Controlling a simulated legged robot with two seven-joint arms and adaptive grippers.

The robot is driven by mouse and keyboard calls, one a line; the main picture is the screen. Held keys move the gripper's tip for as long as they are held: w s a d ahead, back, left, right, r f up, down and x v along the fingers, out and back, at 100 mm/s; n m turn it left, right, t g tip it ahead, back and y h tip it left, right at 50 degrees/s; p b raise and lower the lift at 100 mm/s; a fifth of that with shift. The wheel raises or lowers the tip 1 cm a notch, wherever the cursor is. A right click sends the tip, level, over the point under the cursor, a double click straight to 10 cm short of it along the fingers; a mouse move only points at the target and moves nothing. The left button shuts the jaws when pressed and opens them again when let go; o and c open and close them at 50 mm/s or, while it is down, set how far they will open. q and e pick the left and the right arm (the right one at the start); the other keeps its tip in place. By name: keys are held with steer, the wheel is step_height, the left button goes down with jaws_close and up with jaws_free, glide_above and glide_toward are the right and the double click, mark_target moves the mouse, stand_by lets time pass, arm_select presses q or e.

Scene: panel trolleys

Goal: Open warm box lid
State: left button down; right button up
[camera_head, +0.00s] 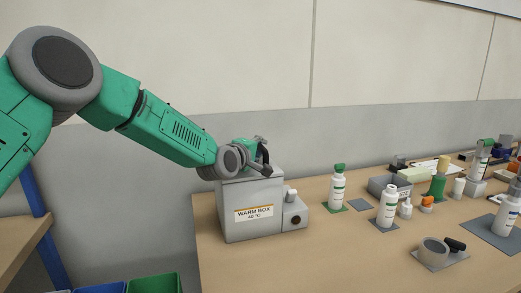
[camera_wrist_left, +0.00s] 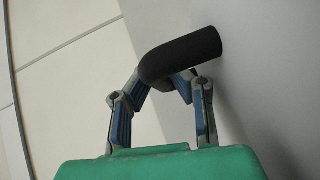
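The warm box (camera_head: 253,221) is a grey box with a "WARM BOX 40 °C" label, at the left end of the bench. Its lid (camera_head: 240,184) looks closed, partly hidden behind my left gripper (camera_head: 262,160). In the left wrist view, a bent black lid handle (camera_wrist_left: 190,52) stands out from a grey surface. The fingers of my left gripper (camera_wrist_left: 165,86) angle inward with their tips at the near end of this handle, one on each side, and look closed on it. My right gripper is not in view.
A small grey unit with a dark knob (camera_head: 295,213) adjoins the box on its right. Blue and green bins (camera_head: 153,284) are below, left of the bench. The bench front is clear.

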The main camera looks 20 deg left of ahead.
arm_select(q)
steer(key=shift+b, duration=0.35)
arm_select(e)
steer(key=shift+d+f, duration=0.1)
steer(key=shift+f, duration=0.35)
arm_select(q)
steer(key=shift+r, duration=0.2)
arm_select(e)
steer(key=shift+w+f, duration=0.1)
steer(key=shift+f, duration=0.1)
